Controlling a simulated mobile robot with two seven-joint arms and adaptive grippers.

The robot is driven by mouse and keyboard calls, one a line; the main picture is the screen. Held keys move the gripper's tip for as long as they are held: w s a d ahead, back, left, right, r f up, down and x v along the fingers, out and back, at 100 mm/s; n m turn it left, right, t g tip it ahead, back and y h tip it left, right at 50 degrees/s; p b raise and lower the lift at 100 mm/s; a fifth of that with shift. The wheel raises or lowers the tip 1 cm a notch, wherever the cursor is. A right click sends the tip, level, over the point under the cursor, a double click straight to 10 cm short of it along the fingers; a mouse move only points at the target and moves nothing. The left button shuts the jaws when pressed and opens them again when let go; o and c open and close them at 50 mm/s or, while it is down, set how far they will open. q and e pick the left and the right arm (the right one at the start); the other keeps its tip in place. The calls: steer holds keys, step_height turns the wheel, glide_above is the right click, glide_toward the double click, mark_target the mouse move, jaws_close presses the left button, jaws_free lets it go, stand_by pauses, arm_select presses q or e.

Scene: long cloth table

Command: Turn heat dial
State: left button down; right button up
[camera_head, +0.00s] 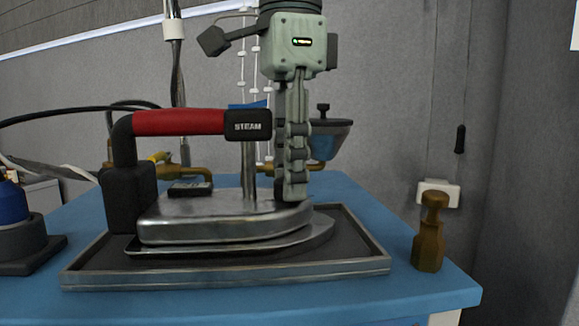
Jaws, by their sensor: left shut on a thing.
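A steam iron with a red handle (185,122) and a black STEAM block (246,125) rests on its flat metal soleplate (200,222). My left gripper (294,193) reaches down from above at the right end of the iron. Its fingers point down, close together, with the tips at the iron's top surface. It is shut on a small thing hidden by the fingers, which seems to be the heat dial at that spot. The dial itself cannot be made out. My right gripper is not in view.
The iron stands in a dark metal-rimmed tray (235,278) on a blue table (345,192). A brass fitting (430,235) stands at the right edge. A blue bowl-shaped part (330,138) is behind the gripper. A dark base (28,245) sits at left, with black cables above it.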

arm_select(q)
steer(key=shift+m, duration=2.2)
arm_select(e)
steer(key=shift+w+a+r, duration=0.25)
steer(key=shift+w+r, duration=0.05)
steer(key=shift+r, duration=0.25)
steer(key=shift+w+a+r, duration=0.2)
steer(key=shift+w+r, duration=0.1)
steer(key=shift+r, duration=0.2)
arm_select(q)
steer(key=c, duration=1.2)
jaws_free()
steer(key=shift+o, duration=0.2)
step_height(320, 180, up, 12)
steer(key=shift+s, duration=0.15)
